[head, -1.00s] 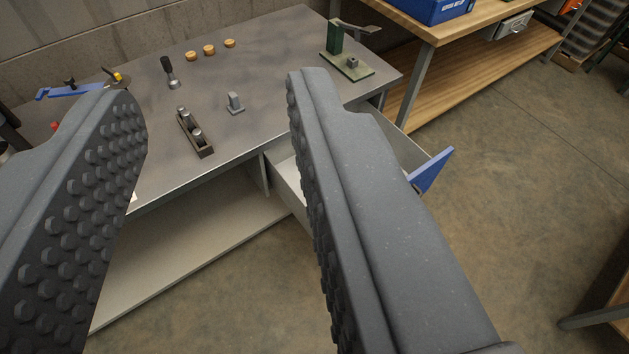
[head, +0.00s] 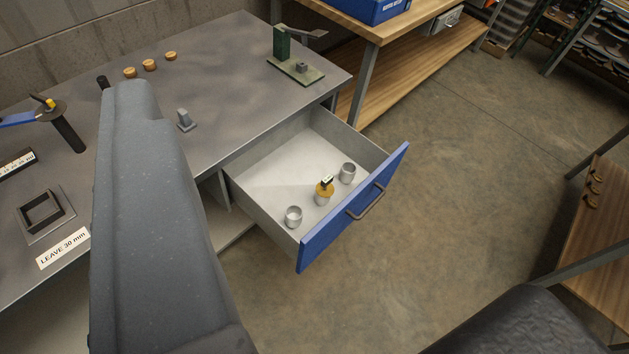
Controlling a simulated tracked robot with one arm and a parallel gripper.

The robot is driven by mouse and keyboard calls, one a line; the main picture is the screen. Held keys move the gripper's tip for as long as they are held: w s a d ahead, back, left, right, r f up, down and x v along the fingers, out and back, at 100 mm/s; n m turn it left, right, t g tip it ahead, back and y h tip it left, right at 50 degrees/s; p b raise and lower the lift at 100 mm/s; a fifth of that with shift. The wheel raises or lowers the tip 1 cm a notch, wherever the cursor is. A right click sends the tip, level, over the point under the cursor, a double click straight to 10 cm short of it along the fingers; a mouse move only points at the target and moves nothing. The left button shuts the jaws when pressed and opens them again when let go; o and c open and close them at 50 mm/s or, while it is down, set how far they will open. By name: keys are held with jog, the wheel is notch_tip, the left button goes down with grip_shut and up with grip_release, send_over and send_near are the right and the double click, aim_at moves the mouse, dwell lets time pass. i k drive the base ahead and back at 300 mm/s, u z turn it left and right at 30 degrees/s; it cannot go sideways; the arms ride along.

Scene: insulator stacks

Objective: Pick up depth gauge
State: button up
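I cannot say for sure which item is the depth gauge. A dark block with a white marked scale (head: 16,162) lies at the table's left edge, cut off by the frame. A dark square frame (head: 42,212) sits on a grey plate near a "LEAVE 30 mm" label (head: 63,249). In the open drawer, a metal cup with an orange cap (head: 323,192) has a small dark, light-faced piece on top. One finger of my gripper (head: 150,210) fills the left-centre, above the table. The other finger is out of view. Nothing shows against the visible finger's left side.
The blue-fronted drawer (head: 352,210) is pulled out and holds two other metal cups (head: 347,173). On the grey table are orange caps (head: 150,65), a small grey block (head: 185,121) and a green stand (head: 295,68). Open floor lies to the right.

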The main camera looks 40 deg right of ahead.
aim_at(328, 190)
jog(key=i, duration=0.9)
jog(key=z, duration=0.1)
